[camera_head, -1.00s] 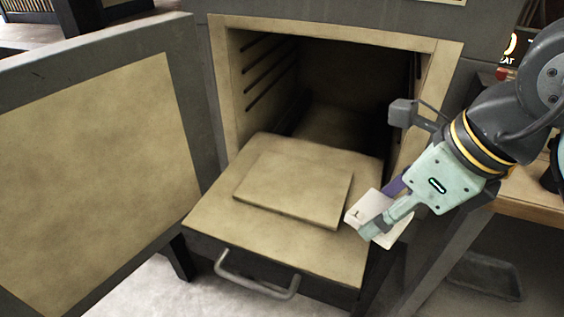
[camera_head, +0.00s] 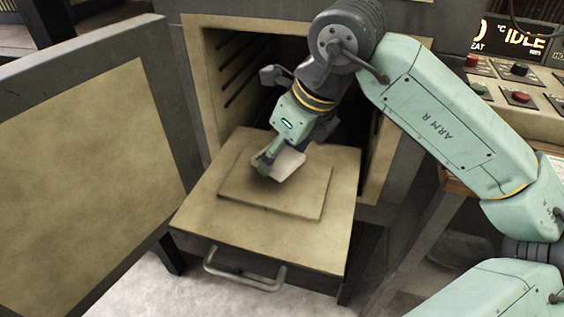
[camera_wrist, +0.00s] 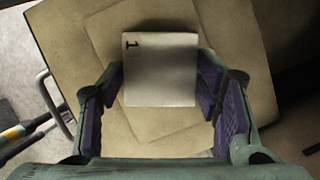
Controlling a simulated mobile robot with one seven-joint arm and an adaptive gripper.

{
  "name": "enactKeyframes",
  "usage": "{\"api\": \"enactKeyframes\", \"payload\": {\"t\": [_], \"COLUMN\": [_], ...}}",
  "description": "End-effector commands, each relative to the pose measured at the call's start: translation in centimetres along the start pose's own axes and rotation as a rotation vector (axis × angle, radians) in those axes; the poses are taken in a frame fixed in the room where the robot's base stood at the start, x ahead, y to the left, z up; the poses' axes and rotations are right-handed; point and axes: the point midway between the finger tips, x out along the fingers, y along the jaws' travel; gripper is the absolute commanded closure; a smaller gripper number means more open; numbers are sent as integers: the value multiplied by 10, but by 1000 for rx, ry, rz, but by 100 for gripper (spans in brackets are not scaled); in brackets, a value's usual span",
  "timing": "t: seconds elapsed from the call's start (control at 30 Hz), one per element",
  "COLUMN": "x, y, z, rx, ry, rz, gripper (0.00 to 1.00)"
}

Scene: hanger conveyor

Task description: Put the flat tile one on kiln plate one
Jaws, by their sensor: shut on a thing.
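The flat tile one (camera_wrist: 161,72) is a pale, thin square with a dark "1" at its corner in the wrist view. My gripper (camera_wrist: 163,80) is shut on it, with purple finger pads at its left and right edges. In the head view the tile (camera_head: 287,163) is over the kiln plate (camera_head: 293,202), toward its back part. The plate is a flat tan slab on the pulled-out kiln shelf. My gripper (camera_head: 268,160) partly hides the tile. I cannot tell whether the tile touches the plate or is just above it.
The kiln door (camera_head: 90,170) stands open at the left. The tan shelf (camera_head: 200,212) sticks out of the kiln opening, with a metal handle (camera_head: 243,278) at its front. A control panel (camera_head: 515,80) with buttons is at the right. The front of the plate is clear.

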Motion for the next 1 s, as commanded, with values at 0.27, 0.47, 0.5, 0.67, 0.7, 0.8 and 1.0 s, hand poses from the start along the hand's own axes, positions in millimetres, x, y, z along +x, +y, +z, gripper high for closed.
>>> {"api": "enactKeyframes", "payload": {"t": [0.27,0.47,0.5,0.67,0.7,0.8,1.0], "x": [32,33,34,37,36,36,36], "y": [1,1,1,0,1,1,1], "z": [-13,-13,-14,-15,-15,-15,-15], "rx": [-1,-1,-1,-1,-1,-1,-1], "ry": [0,0,0,0,0,0,1], "rz": [2,1,1,1,1,1,1], "gripper": [74,74,74,74,41,34,22]}}
